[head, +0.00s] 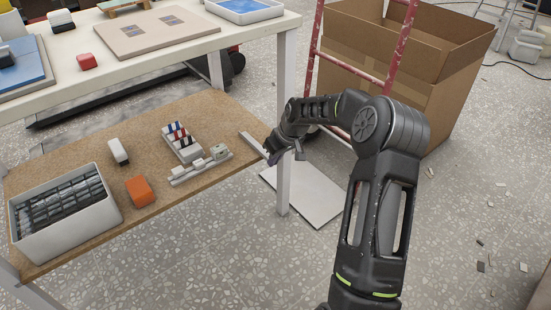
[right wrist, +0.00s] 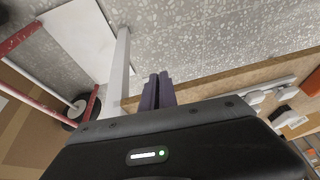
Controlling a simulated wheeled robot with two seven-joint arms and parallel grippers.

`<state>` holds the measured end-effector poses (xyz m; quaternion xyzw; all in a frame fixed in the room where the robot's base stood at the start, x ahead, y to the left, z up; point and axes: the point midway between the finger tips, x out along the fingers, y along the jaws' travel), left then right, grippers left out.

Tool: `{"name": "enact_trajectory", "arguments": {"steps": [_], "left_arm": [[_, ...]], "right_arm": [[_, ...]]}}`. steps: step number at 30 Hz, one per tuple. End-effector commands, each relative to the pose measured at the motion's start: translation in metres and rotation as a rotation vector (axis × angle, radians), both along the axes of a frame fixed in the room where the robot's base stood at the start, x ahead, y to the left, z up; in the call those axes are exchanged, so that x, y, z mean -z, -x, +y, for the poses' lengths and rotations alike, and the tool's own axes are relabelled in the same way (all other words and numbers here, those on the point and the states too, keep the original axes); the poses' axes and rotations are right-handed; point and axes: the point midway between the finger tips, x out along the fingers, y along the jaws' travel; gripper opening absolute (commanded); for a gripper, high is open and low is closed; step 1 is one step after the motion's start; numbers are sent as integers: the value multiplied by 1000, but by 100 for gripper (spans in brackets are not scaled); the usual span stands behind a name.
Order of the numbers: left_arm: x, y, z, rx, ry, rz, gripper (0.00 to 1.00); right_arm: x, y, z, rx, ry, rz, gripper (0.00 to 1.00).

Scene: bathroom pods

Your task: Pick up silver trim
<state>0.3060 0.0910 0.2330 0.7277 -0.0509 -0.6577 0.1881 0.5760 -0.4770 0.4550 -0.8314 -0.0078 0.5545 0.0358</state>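A pale silver strip, which looks like the silver trim (head: 251,142), lies at the right end of the brown lower shelf in the head view. Its near end reaches my right gripper (head: 273,155), which hangs at the shelf's right edge. In the right wrist view the two purple fingers of this gripper (right wrist: 158,91) are close together, with no object visible between them. The trim cannot be made out there; the gripper's body covers much of the shelf. Whether the fingers touch the trim is unclear. My left gripper is out of view.
The lower shelf (head: 75,157) also bears a grey bin (head: 105,213), an orange block (head: 140,191), a white block (head: 118,150) and a rack of small parts (head: 183,148). A white table leg (head: 284,180) stands beside my gripper. A red ladder (head: 315,45) and cardboard box (head: 440,75) are behind.

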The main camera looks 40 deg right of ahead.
Motion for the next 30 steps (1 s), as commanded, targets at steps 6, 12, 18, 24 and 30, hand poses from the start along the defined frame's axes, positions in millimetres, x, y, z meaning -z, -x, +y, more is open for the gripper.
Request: {"name": "enact_trajectory", "arguments": {"steps": [6, 12, 18, 24, 30], "left_arm": [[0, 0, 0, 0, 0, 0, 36], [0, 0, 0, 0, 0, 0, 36], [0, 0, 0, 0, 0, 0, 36], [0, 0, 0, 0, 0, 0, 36], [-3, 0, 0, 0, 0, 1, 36]], "right_arm": [[2, 1, 1, 0, -1, 4, 0], [2, 1, 0, 0, -1, 4, 9], [1, 0, 0, 0, 0, 2, 26], [0, 0, 0, 0, 0, 1, 28], [-6, 2, 0, 0, 1, 0, 28]]}}
